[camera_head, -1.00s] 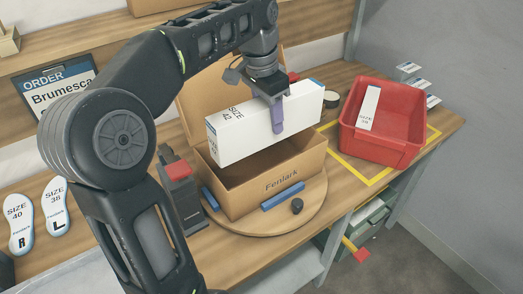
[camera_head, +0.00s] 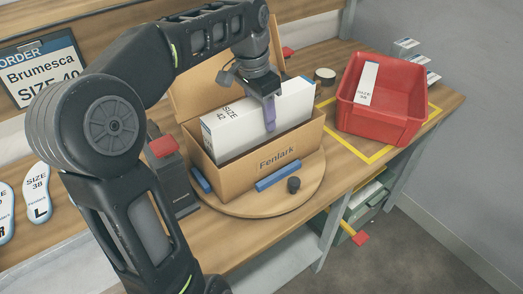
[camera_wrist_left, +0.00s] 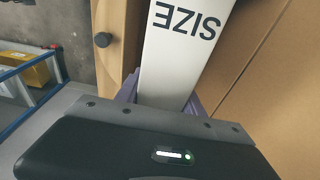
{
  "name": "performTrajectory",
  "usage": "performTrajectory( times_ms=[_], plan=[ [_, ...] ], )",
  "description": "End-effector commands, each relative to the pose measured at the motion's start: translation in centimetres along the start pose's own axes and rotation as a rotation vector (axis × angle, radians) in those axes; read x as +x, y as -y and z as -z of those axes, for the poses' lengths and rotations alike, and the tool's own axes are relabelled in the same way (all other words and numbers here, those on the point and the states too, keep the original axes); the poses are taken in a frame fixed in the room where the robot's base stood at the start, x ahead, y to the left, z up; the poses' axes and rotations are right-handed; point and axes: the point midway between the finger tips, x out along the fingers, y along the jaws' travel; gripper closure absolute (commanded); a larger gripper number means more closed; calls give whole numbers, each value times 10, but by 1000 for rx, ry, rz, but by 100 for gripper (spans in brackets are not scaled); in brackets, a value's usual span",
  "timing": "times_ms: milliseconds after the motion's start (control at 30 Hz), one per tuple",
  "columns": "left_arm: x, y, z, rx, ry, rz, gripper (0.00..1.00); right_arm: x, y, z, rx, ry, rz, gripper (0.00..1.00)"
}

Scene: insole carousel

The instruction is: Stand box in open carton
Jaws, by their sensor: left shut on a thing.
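A white box (camera_head: 240,124) marked "SIZE 42" stands on its long edge, with its lower part inside the open brown carton (camera_head: 231,180) labelled "Fenlark". The carton's flap stands up behind it. My left gripper (camera_head: 270,116) is shut on the white box from above, with a purple finger on its near face. In the left wrist view the white box (camera_wrist_left: 182,45) runs between the purple fingers, beside the carton's cardboard wall (camera_wrist_left: 275,75). The box's underside is hidden by the carton's front wall. My right gripper is not in view.
The carton sits on a round wooden turntable (camera_head: 228,206) with blue blocks and a dark knob (camera_head: 293,185). A red bin (camera_head: 377,122) holding a size 38 box stands right, within yellow tape. A device with a red top (camera_head: 163,147) is left of the carton.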

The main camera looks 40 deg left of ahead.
Motion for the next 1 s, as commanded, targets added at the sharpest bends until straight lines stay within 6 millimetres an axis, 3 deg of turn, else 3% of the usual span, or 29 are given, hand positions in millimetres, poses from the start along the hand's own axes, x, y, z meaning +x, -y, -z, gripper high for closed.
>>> performTrajectory(
  times_ms=[200, 633, 1000],
  plan=[
    [38, 0, -6, -1, -1, 1, 100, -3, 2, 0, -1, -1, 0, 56],
    [46, 0, -6, 0, -3, 2, 100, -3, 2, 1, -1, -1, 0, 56],
    [88, 0, -13, 0, -2, 1, 100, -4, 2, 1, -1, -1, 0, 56]
  ],
)
